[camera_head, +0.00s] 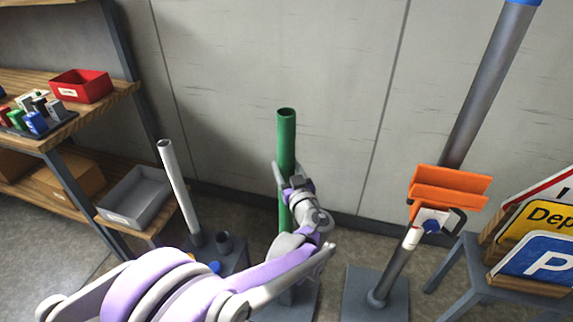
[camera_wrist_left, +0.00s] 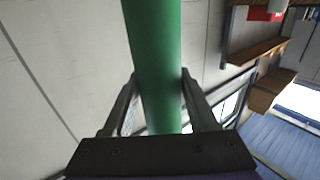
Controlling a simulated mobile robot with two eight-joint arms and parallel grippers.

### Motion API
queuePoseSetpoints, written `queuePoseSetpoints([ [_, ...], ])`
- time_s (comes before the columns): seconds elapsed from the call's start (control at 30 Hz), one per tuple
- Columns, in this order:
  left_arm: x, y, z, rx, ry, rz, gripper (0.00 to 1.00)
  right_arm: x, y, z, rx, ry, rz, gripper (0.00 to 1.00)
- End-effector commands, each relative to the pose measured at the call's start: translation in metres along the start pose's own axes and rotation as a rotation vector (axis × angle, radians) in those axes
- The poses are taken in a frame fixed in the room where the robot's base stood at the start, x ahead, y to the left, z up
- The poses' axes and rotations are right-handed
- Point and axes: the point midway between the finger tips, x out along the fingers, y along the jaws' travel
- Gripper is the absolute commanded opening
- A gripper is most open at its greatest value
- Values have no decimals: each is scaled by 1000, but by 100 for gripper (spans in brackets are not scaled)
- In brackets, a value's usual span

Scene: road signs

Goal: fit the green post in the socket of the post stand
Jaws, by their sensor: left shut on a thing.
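The green post (camera_head: 286,135) stands close to upright in the middle of the head view, its open top end clear. My left gripper (camera_head: 284,178) is shut on it partway down. In the left wrist view the green post (camera_wrist_left: 156,60) runs between the two fingers of the gripper (camera_wrist_left: 158,88). A grey base plate (camera_head: 302,304), apparently of the post stand, shows below the post behind my arm. The socket and the lower end of the post are hidden by my left arm, so I cannot tell whether they meet.
A leaning grey pole (camera_head: 487,80) with an orange bracket (camera_head: 447,190) is at right. Signs (camera_head: 540,258) fill a rack at far right. Shelves hold a red bin (camera_head: 82,85).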

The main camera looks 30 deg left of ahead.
Motion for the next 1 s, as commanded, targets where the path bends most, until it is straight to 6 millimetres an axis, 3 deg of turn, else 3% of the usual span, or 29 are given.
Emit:
queuePoseSetpoints([
  [0.6,0,0,52,2,1,0,0,33,0,15,0,-12,0,89],
  [1.0,0,0,58,2,2,0,0,36,0,17,0,-13,0,89],
])
